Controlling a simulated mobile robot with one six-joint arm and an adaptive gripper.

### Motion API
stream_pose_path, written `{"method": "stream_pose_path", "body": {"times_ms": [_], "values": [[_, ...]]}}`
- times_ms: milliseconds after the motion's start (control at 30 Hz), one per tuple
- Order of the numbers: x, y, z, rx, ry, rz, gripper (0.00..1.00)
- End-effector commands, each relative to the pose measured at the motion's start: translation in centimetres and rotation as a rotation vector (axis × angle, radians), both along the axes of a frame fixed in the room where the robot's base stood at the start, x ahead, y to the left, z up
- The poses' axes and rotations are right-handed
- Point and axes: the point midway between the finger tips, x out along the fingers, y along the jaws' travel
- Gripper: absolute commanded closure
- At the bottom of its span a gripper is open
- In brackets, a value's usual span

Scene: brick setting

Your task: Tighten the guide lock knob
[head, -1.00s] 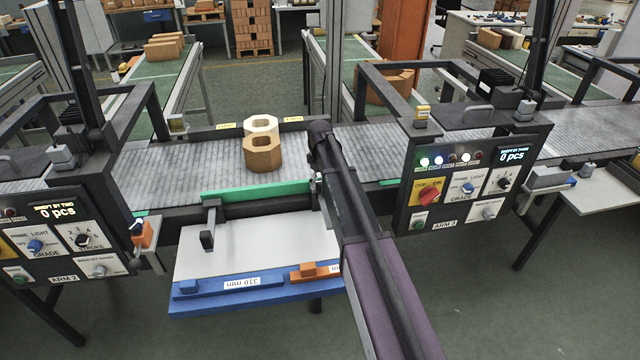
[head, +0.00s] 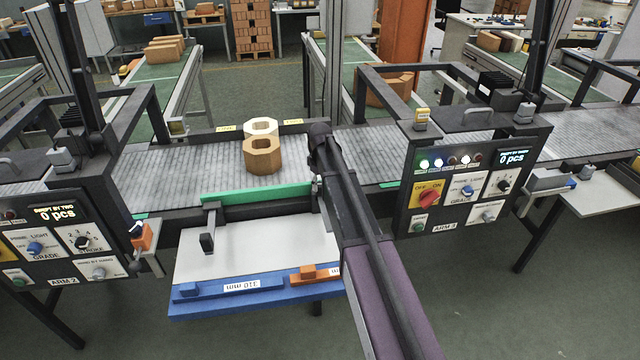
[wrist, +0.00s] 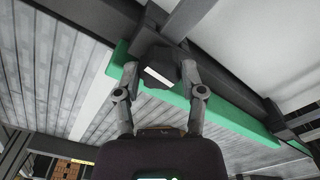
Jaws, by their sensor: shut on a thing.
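The guide lock knob (wrist: 158,66) is dark with a white bar mark on it, seen close up in the wrist view. It sits by the green guide rail (wrist: 225,112), which also shows along the conveyor's front edge in the head view (head: 255,192). My gripper (wrist: 159,76) has one finger on each side of the knob and is shut on it. In the head view my arm hides the knob and most of the gripper.
Two octagonal blocks, one tan (head: 262,156) and one pale (head: 260,128), stand on the roller conveyor (head: 190,165). A blue-edged tray (head: 215,300) juts out in front. Control panels (head: 465,190) stand to the right and left.

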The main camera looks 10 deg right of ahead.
Motion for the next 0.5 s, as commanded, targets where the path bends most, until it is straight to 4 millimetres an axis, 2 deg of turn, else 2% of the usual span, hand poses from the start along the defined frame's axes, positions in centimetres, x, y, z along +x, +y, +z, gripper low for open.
{"method": "stream_pose_path", "body": {"times_ms": [267,500], "values": [[-0.05,0.02,-0.03,0.0,0.001,-0.137,0.95],[-0.07,0.04,-0.03,0.0,0.001,-0.336,0.95]]}}
